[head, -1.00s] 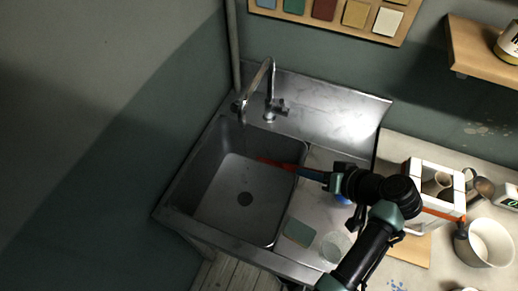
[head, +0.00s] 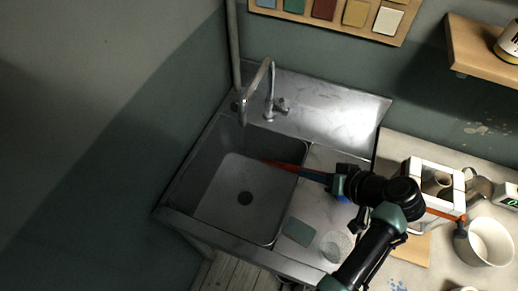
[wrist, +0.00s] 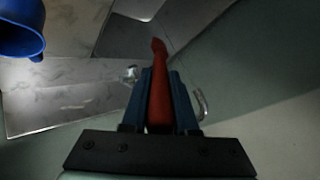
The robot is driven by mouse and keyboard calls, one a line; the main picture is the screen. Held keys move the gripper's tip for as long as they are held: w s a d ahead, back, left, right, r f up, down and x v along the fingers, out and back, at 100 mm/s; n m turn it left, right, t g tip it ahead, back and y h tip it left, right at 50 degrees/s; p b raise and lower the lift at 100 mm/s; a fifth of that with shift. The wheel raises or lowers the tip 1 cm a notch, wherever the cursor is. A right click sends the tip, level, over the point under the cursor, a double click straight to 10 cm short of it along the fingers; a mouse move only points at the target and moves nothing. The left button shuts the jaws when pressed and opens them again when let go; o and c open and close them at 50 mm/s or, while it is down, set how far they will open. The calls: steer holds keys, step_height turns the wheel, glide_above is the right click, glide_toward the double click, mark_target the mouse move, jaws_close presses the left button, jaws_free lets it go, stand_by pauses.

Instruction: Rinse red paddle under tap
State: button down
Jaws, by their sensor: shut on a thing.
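The red paddle (head: 284,166) is held out over the right side of the sink basin, pointing left toward the back. My gripper (head: 309,174) is shut on its right end, at the basin's right edge. In the wrist view the red paddle (wrist: 160,85) sticks out from between the blue fingers of my gripper (wrist: 160,76). The chrome tap (head: 265,88) stands at the back of the sink (head: 210,211), its spout end above and left of the paddle in the picture. I cannot make out any running water. The tap's curved spout (wrist: 203,103) shows right of the fingers.
A green sponge-like block (head: 299,231) and a clear round dish (head: 335,246) lie on the drainboard. A blue vessel (wrist: 18,32) is near my gripper, mostly hidden by my arm in the head view. A white caddy (head: 437,183) and white pot (head: 486,243) stand right.

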stand_by(0.4)
steer(key=p+v, duration=0.3)
steer(key=v, duration=0.2)
steer(key=shift+w, duration=0.1)
steer(key=shift+s+d+r+p, duration=0.35)
steer(key=shift+s+d+r, duration=0.05)
steer(key=shift+s+d, duration=0.1)
stand_by(0.9)
